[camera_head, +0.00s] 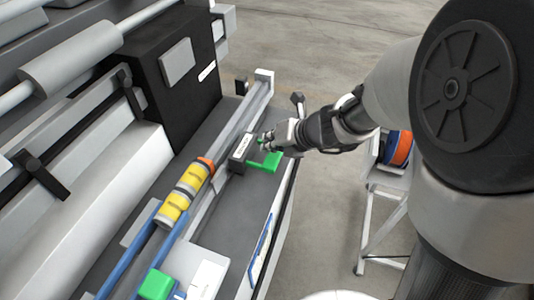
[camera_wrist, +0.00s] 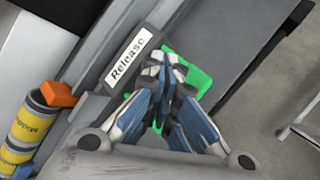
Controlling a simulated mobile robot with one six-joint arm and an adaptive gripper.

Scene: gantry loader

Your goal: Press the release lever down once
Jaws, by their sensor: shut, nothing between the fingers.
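The release lever (camera_head: 265,162) is a green piece beside a dark block with a white label (camera_head: 242,147). In the wrist view the label reads "Release" and the green lever (camera_wrist: 194,78) shows behind and to the right of the fingers. My gripper (camera_head: 264,142) is shut and empty, right at the lever in the head view. In the wrist view the fingertips of my gripper (camera_wrist: 165,68) overlap the lever's left part. I cannot tell whether they touch it. Part of the lever is hidden behind the fingers.
Yellow cylinders (camera_head: 175,206) with an orange end piece (camera_head: 206,163) lie in a rail left of the lever. Another green piece (camera_head: 157,284) sits nearer the front. A dark box (camera_head: 180,65) stands behind. A cart with an orange and blue reel (camera_head: 398,148) stands at right on open floor.

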